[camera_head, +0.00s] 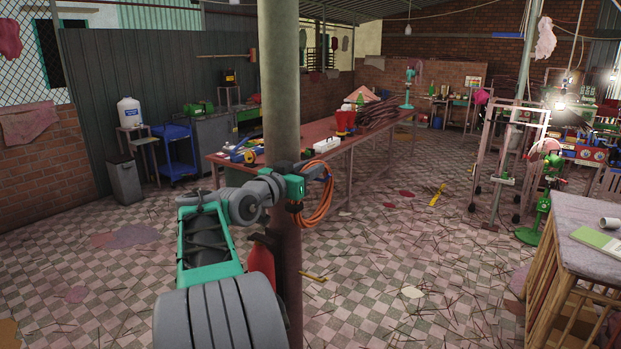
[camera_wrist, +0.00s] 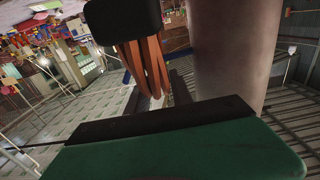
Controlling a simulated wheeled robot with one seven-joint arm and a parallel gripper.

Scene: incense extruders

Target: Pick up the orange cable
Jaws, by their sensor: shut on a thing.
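The orange cable (camera_head: 317,202) is a coiled bundle that hangs in loops beside the round post in the head view. My gripper (camera_head: 320,171) is at the top of the coil, near the post, and is shut on the cable. In the wrist view the orange strands (camera_wrist: 146,66) run down from a dark block at the top, close to my gripper's dark finger. The lower end of the coil hangs free in the head view. The exact grip on the strands is hidden.
A round post (camera_head: 278,80) stands right beside my gripper, with a red cylinder (camera_head: 262,262) low against it. A long red table (camera_head: 352,140) holding tools and bundled sticks stands behind. A wooden table (camera_head: 590,218) is at the right. Scattered sticks lie on the tiled floor.

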